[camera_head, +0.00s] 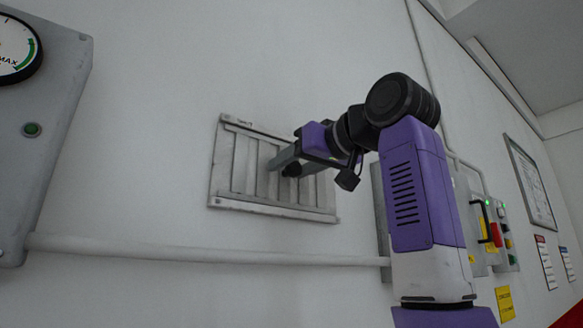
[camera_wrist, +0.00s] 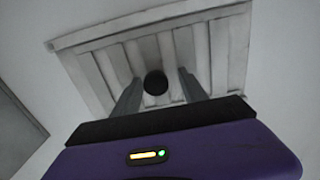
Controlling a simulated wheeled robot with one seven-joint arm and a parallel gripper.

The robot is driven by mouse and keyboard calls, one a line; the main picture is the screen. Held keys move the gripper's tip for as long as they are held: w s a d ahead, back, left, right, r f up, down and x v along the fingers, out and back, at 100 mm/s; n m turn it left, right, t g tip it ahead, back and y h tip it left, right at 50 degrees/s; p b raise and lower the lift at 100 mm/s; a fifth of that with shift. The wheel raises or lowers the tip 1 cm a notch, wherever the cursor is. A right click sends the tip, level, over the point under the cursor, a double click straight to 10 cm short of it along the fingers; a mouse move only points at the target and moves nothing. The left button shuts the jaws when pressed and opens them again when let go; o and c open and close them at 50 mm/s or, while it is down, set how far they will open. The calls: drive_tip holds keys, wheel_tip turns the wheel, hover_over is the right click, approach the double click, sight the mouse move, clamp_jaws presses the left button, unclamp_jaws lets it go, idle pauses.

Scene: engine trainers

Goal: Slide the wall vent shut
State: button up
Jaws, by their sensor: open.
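The wall vent (camera_head: 232,170) is a grey framed panel with vertical slats on the white wall, left of my arm in the head view. It also fills the upper middle of the wrist view (camera_wrist: 95,80). A round black knob (camera_wrist: 155,83) stands on the slats. My gripper (camera_head: 282,166) is at the vent's face; in the wrist view the gripper's two grey fingers (camera_wrist: 157,88) are apart, one on each side of the knob. I cannot tell whether either finger touches the knob. Dark gaps between the slats are hard to make out.
A grey box (camera_head: 50,130) with a gauge and green button is at the far left. A pipe (camera_head: 200,249) runs along the wall below the vent. A panel with a handle and buttons (camera_head: 490,230) is at right, behind my arm. The wall around the vent is bare.

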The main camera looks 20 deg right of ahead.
drive_tip(key=b+v, duration=0.2)
drive_tip(key=v, duration=0.5)
drive_tip(key=shift+s+b, duration=0.2)
drive_tip(key=shift+b, duration=0.2)
drive_tip(key=shift+r, duration=0.1)
